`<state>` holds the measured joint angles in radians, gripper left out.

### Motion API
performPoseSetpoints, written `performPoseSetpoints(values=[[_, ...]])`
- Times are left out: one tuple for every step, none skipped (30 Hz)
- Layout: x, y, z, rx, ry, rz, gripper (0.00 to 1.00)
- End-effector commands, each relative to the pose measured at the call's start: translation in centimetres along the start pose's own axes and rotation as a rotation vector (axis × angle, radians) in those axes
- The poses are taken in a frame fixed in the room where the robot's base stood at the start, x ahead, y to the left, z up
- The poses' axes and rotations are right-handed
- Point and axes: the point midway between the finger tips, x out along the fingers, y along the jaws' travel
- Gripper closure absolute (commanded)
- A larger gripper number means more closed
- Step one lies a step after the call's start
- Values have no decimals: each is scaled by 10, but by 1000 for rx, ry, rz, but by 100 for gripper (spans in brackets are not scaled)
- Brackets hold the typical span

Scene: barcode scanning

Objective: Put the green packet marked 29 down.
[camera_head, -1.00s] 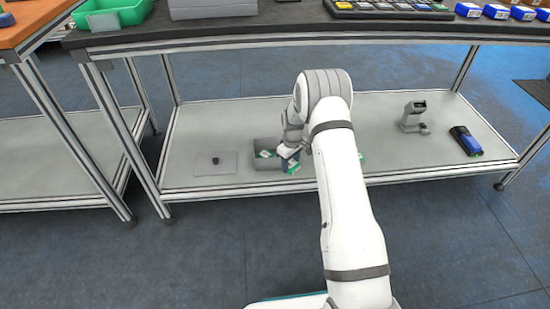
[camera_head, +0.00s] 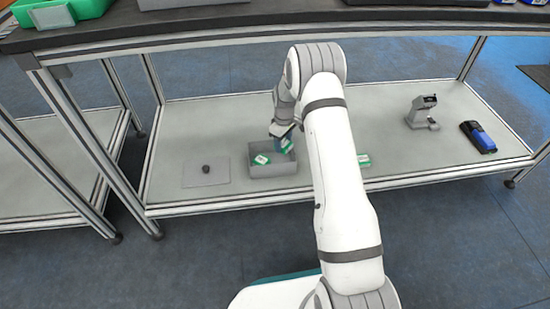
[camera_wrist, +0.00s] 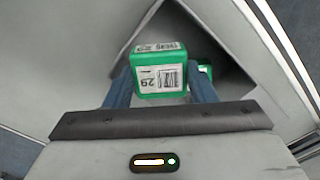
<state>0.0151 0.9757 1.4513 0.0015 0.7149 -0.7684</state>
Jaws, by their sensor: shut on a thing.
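The green packet marked 29 (camera_wrist: 158,78) is between the two blue fingers of my gripper (camera_wrist: 160,92) in the wrist view, with its white label and barcode facing the camera. In the head view my gripper (camera_head: 281,133) holds this packet (camera_head: 286,145) over the right part of a grey bin (camera_head: 272,171) on the lower shelf. My gripper is shut on it. Another green packet (camera_head: 262,159) lies in the left part of the bin. In the wrist view a bit of green (camera_wrist: 206,69) shows behind the held packet.
A grey plate with a dark knob (camera_head: 206,169) lies left of the bin. Another green packet (camera_head: 364,160) lies right of my arm. A grey scanner stand (camera_head: 422,112) and a blue-black device (camera_head: 478,137) are at the right of the shelf. The table top is overhead.

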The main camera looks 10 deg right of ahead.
Motion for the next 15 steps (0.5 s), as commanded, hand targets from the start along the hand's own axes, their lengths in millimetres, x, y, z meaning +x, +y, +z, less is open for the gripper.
performPoseSetpoints(values=[[14, -2, -1, -4, -1, -1, 76], [20, -3, -2, -6, -1, -1, 76], [26, -4, -4, -10, -1, -1, 80], [31, -6, -5, -12, -1, -1, 80], [34, -7, -6, -14, -2, -2, 85], [38, -8, -6, -17, -2, -2, 88], [41, -9, -7, -19, -2, -3, 89], [44, -10, -8, -20, -3, -3, 96], [48, -11, -9, -22, -3, -3, 96], [52, -12, -9, -24, -3, -3, 96], [58, -13, -10, -25, -3, -3, 96], [65, -13, -10, -26, -3, -3, 96], [70, -14, -11, -27, -4, -3, 96], [76, -14, -11, -28, -3, -3, 96], [81, -14, -12, -29, -3, -2, 96]])
